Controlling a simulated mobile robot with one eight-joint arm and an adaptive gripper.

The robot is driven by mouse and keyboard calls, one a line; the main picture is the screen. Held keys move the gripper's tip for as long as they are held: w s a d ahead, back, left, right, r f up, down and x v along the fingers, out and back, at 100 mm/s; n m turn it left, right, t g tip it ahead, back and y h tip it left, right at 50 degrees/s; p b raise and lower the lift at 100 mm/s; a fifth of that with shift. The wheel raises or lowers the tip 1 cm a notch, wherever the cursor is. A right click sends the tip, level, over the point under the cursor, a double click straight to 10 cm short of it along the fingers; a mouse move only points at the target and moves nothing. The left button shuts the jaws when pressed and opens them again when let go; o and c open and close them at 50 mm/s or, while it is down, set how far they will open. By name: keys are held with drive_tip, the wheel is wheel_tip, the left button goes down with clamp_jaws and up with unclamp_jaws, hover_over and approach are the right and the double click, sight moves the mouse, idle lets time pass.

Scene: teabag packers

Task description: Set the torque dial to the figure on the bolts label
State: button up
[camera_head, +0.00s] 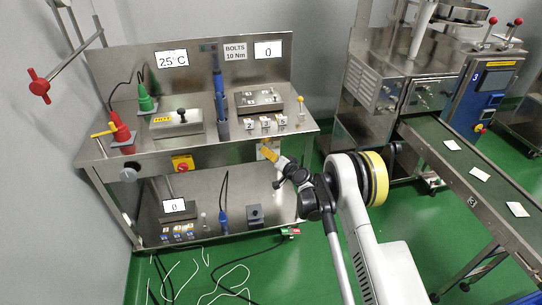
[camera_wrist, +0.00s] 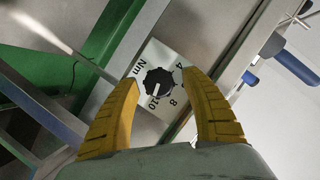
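The bolts label (camera_head: 235,52) on the bench's back panel reads "BOLTS 10 Nm". The torque dial (camera_wrist: 158,82) is a black knob on a white plate (camera_wrist: 146,62) marked Nm, 4, 8 and 10. A pale mark on the knob points down in the wrist view, toward the 10. My gripper (camera_wrist: 160,77) is open, its yellow fingers on either side of the dial, with visible gaps and nothing held. In the head view my gripper (camera_head: 268,156) is at the bench's front edge by the white plate (camera_head: 272,146), the knob hidden or too small to see.
A red-and-yellow switch (camera_head: 183,164) sits left on the same front edge. Numbered white blocks (camera_head: 265,122) stand on the bench top above. A lower shelf (camera_head: 240,190) lies below. A conveyor (camera_head: 470,170) runs to the right, beyond my arm.

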drive_tip(key=v, duration=1.2)
drive_tip(key=shift+r, duration=0.1)
wheel_tip(320, 180, up, 13)
drive_tip(key=s+d+n+g+h, duration=0.1)
drive_tip(key=s+d, duration=0.1)
drive_tip(key=s, duration=0.1)
drive_tip(key=s+d+r+n+g+h, duration=0.2)
drive_tip(key=s+d+r, duration=0.3)
drive_tip(key=s+r, duration=0.5)
drive_tip(key=s+d+g+h, duration=0.1)
drive_tip(key=s+d, duration=0.2)
drive_tip(key=s, duration=0.6)
drive_tip(key=s+d+h, duration=0.2)
drive_tip(key=s+d, duration=0.2)
drive_tip(key=s, duration=0.5)
drive_tip(key=s+d+g+h, duration=0.1)
drive_tip(key=s+d, duration=0.3)
drive_tip(key=s, duration=0.6)
drive_tip(key=shift+d+r+g+h, duration=0.3)
drive_tip(key=shift+r+h, duration=0.15)
drive_tip(key=shift+h, duration=0.15)
